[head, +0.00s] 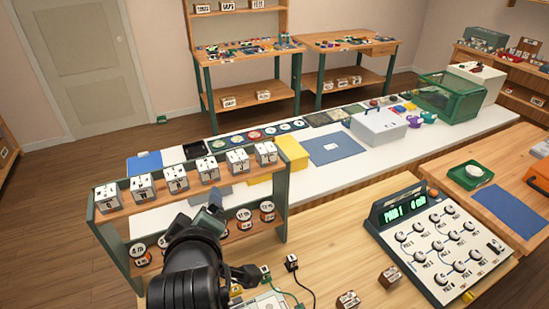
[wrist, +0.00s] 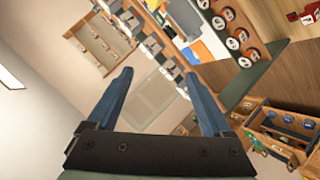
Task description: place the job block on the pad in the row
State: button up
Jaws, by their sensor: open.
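My gripper (head: 212,218) is by the front of the green-framed rack in the head view. In the wrist view its two blue fingers (wrist: 158,76) are spread wide, with nothing between them. I cannot tell which block is the job block. Several white labelled blocks (head: 190,177) stand in a line on the rack's top shelf. Two small brown labelled blocks, one farther back (head: 390,277) and one nearer (head: 347,299), sit on the front wooden table. A row of dark square pads with round faces (head: 254,134) lies on the white counter; I cannot tell which pad is meant.
The rack (head: 283,200) also holds round labelled jars (head: 267,211) on its lower shelf. A dial panel (head: 440,240) with a lit green display stands at right on the front table. Small cabled items (head: 291,262) lie near my arm. A yellow box (head: 291,153) stands behind the rack.

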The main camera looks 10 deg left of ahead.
jog(key=d+r+m+t, duration=0.4)
jog(key=d+r, duration=0.1)
jog(key=r, duration=0.8)
jog(key=d+r+m+t, duration=0.3)
jog(key=d+r+t, duration=0.2)
jog(key=r, duration=0.8)
jog(key=s+d+r+m+t+h, duration=0.2)
jog(key=s+d+r+m+t, duration=0.1)
jog(key=s+r, duration=0.2)
jog(key=s+d+r+m+t+h, duration=0.1)
jog(key=s+d+r+m+t, duration=0.2)
jog(key=r, duration=0.7)
jog(key=s+d, duration=0.1)
jog(key=s, duration=0.1)
jog(key=shift+s+r+h, duration=0.25)
jog(key=shift+s+h, duration=0.05)
jog(key=shift+h, duration=0.1)
jog(key=shift+a, duration=0.1)
